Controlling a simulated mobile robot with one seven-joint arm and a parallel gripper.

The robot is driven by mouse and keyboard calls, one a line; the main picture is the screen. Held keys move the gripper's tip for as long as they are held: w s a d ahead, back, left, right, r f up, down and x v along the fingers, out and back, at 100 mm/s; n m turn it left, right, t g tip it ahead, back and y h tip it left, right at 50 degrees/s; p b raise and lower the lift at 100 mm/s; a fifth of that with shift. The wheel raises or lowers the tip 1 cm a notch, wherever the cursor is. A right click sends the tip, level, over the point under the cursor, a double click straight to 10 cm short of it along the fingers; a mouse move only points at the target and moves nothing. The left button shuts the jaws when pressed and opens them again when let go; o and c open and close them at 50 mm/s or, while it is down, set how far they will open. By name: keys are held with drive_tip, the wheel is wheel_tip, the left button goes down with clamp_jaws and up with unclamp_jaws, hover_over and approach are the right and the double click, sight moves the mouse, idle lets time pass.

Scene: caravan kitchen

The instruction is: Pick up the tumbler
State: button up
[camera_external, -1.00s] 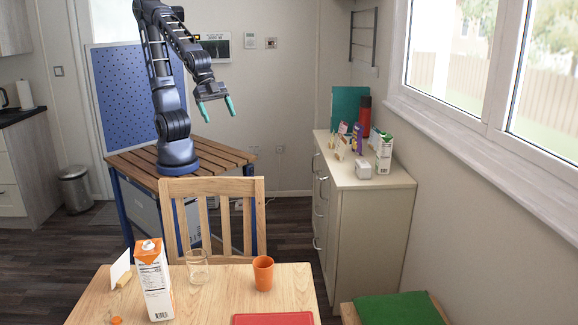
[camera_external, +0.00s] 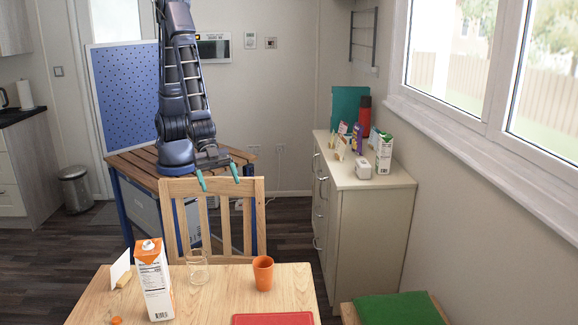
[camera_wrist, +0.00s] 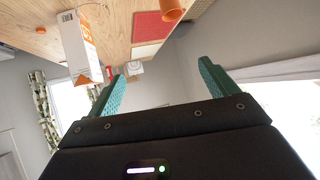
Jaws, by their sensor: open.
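A clear glass tumbler (camera_external: 197,269) stands upright on the light wooden table (camera_external: 219,303), just right of the carton. An orange cup (camera_external: 263,274) stands further right; it also shows at the top of the wrist view (camera_wrist: 171,9). My gripper (camera_external: 219,181) is open and empty, over the chair back, behind and above the table and apart from both vessels. In the wrist view its teal fingers (camera_wrist: 160,70) are spread with nothing between them.
An orange-and-white carton (camera_external: 153,281) stands close left of the glass, with a white card (camera_external: 120,268) beside it. A wooden chair (camera_external: 247,192) stands between my base and the table. A red mat (camera_external: 273,319) lies at the front. The table between glass and cup is clear.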

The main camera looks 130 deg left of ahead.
drive_tip(key=d+f+m+h, duration=0.1)
drive_tip(key=d+f+h, duration=0.1)
drive_tip(key=d+f, duration=0.4)
drive_tip(key=m+t+h, duration=0.1)
drive_tip(key=t+h, duration=0.1)
approach(197, 265)
drive_tip(key=shift+x, duration=4.25)
drive_tip(key=c, duration=1.2)
